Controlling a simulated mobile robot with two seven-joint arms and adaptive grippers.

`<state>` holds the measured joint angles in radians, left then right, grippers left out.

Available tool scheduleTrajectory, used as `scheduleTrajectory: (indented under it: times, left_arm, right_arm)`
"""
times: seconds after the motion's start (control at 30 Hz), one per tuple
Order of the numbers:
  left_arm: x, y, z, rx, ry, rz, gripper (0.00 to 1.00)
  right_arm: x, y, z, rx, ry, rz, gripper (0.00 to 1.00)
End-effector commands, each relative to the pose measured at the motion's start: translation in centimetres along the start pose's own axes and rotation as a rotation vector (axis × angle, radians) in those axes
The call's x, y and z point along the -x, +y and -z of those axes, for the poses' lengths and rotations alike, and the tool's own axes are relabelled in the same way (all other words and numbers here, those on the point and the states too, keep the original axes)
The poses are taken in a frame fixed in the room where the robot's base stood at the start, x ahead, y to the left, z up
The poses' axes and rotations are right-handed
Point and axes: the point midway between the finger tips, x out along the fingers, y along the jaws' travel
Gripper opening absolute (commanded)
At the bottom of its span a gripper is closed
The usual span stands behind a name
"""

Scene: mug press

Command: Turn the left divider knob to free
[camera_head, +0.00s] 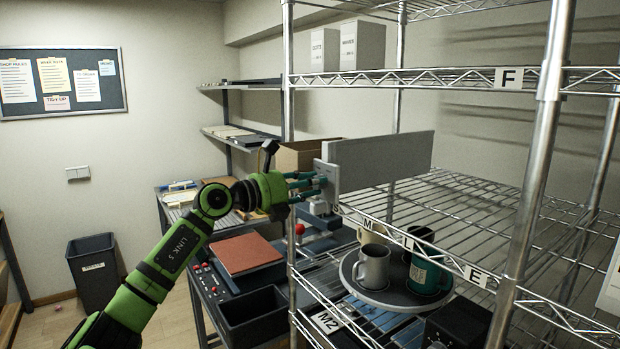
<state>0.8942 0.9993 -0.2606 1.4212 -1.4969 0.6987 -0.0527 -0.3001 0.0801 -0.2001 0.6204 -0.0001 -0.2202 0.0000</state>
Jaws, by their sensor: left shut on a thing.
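My left gripper (311,184) reaches in from the left, at the front edge of the wire shelf. It is shut on the knob at the front end of a grey upright divider (385,161); the fingers mostly hide the knob. The divider stands upright on the shelf (470,205) and runs back from the gripper. The knob's setting cannot be read. My right gripper is not in view.
A round tray (440,293) with a grey mug (374,266) and a green mug (428,275) sits on the shelf below. A metal post (540,150) stands at the right. A bench with a black bin (257,318) is beneath my arm.

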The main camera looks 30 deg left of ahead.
Motion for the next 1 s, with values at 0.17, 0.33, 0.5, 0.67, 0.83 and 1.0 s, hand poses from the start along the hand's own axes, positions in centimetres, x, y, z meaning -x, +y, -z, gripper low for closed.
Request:
scheduleTrajectory:
  times: [0.17,0.33,0.5,0.67,0.83,1.0]
  left_arm:
    - [0.2,-0.19,-0.91,0.086,-0.018,0.002,0.0]
    - [0.21,-0.16,-0.91,0.135,-0.02,0.003,0.0]
    - [0.22,-0.16,-0.95,0.156,-0.022,0.004,0.0]
    - [0.24,-0.15,-0.98,0.159,-0.023,0.004,0.0]
    - [0.24,-0.14,-1.0,0.158,-0.024,0.004,0.0]
    - [0.22,-0.11,-0.89,0.158,-0.021,0.003,0.54]
  right_arm:
    - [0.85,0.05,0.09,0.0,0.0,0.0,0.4]
    - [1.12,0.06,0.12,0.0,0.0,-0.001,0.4]
    - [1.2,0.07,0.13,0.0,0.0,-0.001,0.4]
    - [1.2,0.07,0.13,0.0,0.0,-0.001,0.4]
    - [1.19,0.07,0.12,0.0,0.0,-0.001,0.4]
    - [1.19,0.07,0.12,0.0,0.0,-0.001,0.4]
